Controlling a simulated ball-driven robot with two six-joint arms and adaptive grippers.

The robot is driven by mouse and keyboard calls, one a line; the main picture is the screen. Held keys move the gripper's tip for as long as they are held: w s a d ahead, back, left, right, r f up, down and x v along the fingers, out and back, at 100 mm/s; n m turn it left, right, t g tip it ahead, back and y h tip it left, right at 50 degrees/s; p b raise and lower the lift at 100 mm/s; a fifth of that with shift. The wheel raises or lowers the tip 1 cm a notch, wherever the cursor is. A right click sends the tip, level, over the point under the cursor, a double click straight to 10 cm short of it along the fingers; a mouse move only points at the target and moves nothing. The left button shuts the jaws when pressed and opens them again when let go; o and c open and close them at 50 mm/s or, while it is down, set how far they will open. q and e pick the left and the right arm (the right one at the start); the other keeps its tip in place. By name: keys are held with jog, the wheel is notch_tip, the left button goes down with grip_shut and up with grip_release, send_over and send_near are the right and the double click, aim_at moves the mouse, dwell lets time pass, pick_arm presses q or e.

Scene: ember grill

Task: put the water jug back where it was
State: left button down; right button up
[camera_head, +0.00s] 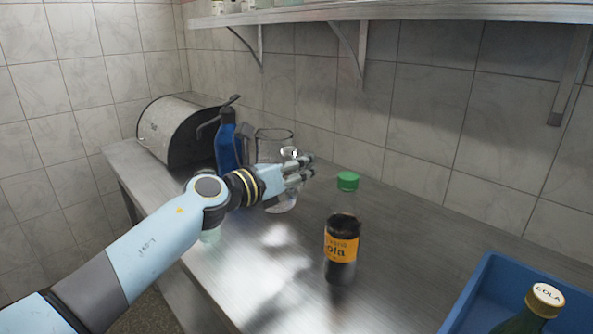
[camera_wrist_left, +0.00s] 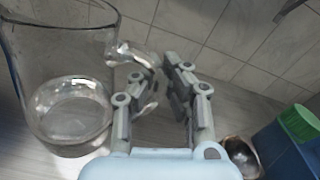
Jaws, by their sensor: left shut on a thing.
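The water jug (camera_head: 273,136) is clear glass and looks upright at the back of the metal counter, partly hidden behind my left gripper (camera_head: 303,169). In the left wrist view the jug (camera_wrist_left: 65,105) fills the left side, with its glass handle (camera_wrist_left: 143,58) reaching between the fingers of my left gripper (camera_wrist_left: 178,75). That gripper is shut on the handle. I cannot tell whether the jug's base touches the counter. My right gripper is not in view.
A blue bottle (camera_head: 227,143) stands left of the jug, before a metal bread-box-like container (camera_head: 165,130). A blue crate (camera_head: 478,290) is front right. A shelf (camera_head: 390,14) hangs above.

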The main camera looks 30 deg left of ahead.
aim_at(302, 186)
pick_arm(q)
jog(key=shift+f+b, duration=0.3)
jog(key=shift+f, duration=0.25)
notch_tip(302, 186, down, 3)
jog(key=shift+f+b, duration=0.1)
jog(key=shift+b, duration=0.9)
jog(key=shift+f, duration=0.25)
jog(key=shift+r, duration=0.1)
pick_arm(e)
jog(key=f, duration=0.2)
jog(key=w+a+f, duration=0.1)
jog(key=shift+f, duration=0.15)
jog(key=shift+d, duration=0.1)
pick_arm(q)
jog(key=c, duration=1.8)
grip_release()
jog(key=shift+f, duration=0.25)
jog(key=o, duration=0.3)
jog(key=shift+s, duration=0.1)
jog(key=shift+o, duration=0.2)
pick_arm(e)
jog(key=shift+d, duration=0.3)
